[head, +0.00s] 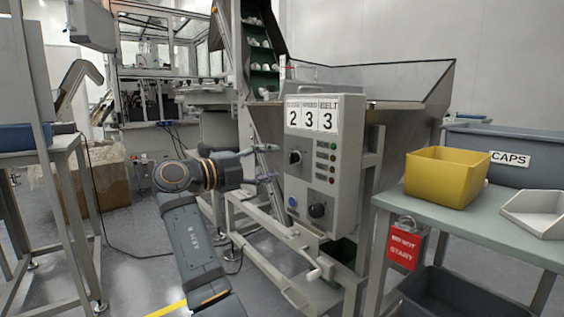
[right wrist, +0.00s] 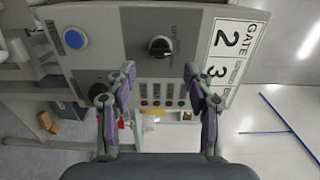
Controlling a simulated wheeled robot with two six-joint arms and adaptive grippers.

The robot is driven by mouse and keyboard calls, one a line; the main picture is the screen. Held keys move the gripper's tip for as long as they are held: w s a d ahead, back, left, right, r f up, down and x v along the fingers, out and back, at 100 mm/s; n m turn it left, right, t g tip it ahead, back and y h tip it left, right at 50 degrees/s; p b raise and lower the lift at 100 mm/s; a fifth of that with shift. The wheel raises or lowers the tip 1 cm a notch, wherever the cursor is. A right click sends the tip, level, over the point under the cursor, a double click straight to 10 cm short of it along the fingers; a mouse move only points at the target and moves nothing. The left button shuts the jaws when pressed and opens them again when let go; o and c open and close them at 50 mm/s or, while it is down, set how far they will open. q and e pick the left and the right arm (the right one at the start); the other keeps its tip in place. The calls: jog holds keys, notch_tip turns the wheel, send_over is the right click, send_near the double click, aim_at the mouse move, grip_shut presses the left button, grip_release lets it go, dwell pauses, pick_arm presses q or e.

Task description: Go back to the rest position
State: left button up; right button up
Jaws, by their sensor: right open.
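My right arm reaches up from the bottom of the head view. Its gripper (head: 264,164) is in front of and left of the grey control panel (head: 320,160), apart from it. In the right wrist view the two fingers of that gripper (right wrist: 160,82) are spread, with nothing between them. The panel (right wrist: 110,30) shows there behind the fingers, with a blue button (right wrist: 75,39) and a black knob (right wrist: 160,46). My left gripper is in neither view.
The panel's number cards (head: 312,115) read 2, 3, 3. A green table (head: 470,225) at the right carries a yellow bin (head: 445,178) and a white tray (head: 535,212). A red tag (head: 403,248) hangs at its edge. A hopper (head: 400,85) stands behind the panel. Floor shows left of my arm.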

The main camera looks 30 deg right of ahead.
jog(key=shift+s+a, duration=0.1)
jog(key=shift+a, duration=1)
